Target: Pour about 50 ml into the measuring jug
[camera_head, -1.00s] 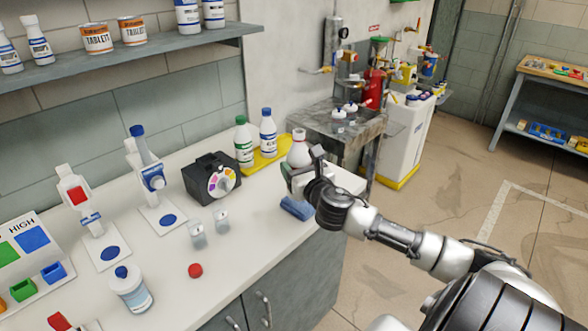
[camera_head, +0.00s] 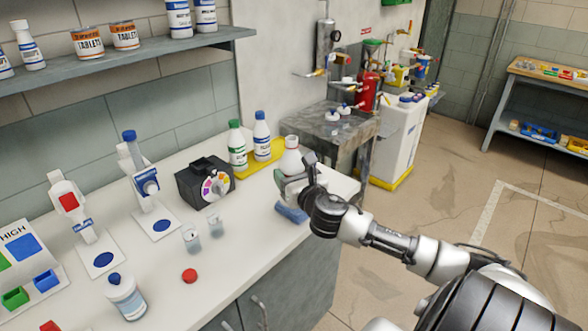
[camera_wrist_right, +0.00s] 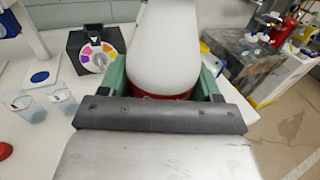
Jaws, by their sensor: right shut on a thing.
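My right gripper (camera_head: 297,185) is shut on a white bottle (camera_head: 291,157) with a red-edged label, near the far right end of the white counter. The bottle looks about upright, and the gripper hides its lower part. In the right wrist view the bottle (camera_wrist_right: 165,50) stands between the green finger pads; its top is cut off. Two small clear vessels (camera_head: 191,238) (camera_head: 215,225) stand side by side on the counter, left of the gripper and apart from it. I cannot tell which is the measuring jug. A red cap (camera_head: 190,276) lies in front of them. My left gripper is out of view.
A dark box with a coloured dial (camera_head: 205,181) stands behind the vessels. Green-capped (camera_head: 237,145) and blue-capped (camera_head: 262,137) bottles stand on a yellow tray (camera_head: 252,170). A white blue-lidded jar (camera_head: 126,297) stands front left.

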